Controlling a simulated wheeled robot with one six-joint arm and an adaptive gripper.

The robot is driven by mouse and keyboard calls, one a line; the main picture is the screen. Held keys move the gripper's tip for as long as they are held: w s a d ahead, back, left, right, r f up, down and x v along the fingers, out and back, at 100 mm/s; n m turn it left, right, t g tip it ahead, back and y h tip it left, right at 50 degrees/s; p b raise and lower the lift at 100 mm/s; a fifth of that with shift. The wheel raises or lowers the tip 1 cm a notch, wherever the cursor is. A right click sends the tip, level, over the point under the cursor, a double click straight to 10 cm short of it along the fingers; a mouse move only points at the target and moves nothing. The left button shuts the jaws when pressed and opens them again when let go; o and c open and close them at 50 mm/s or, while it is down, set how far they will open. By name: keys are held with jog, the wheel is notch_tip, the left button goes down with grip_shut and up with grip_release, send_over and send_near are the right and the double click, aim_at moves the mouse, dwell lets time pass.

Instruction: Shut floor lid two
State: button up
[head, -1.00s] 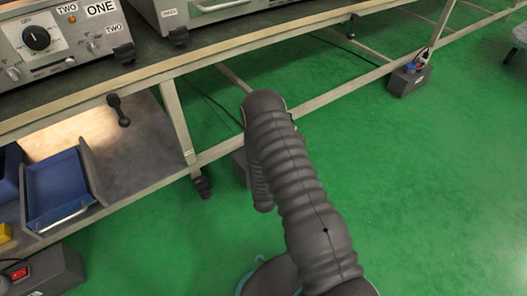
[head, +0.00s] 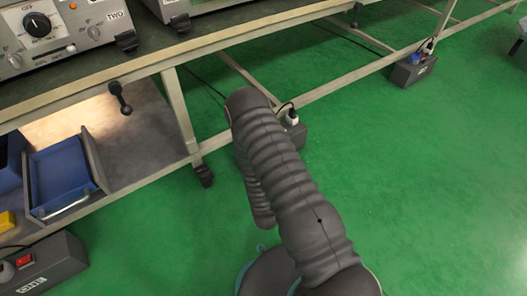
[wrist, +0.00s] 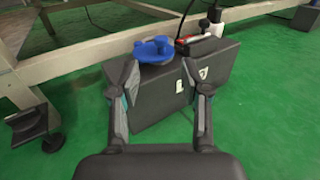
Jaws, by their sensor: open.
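A dark floor box (wrist: 160,95) stands on the green floor in the wrist view, with white markings too blurred to read. Its blue lid (wrist: 154,50) shows at the top left of the box, apparently raised. A red part (wrist: 190,39) and a white plug with a black cable (wrist: 213,30) are at its top right. My gripper (wrist: 158,68) is open, its two fingers spread in front of the box, with the lid between and beyond the tips. Any contact cannot be told. In the head view the box (head: 295,134) is mostly hidden behind my arm, and the gripper is hidden.
Bench frame rails (wrist: 100,55) run behind the box, with a caster (head: 204,174) at the left. Another floor box (head: 414,70) with a blue lid stands at the far right, and a box marked ONE (head: 45,268) at lower left. The green floor at right is clear.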

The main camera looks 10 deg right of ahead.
jog(key=shift+s+a, duration=0.15)
jog(key=shift+s, duration=0.9)
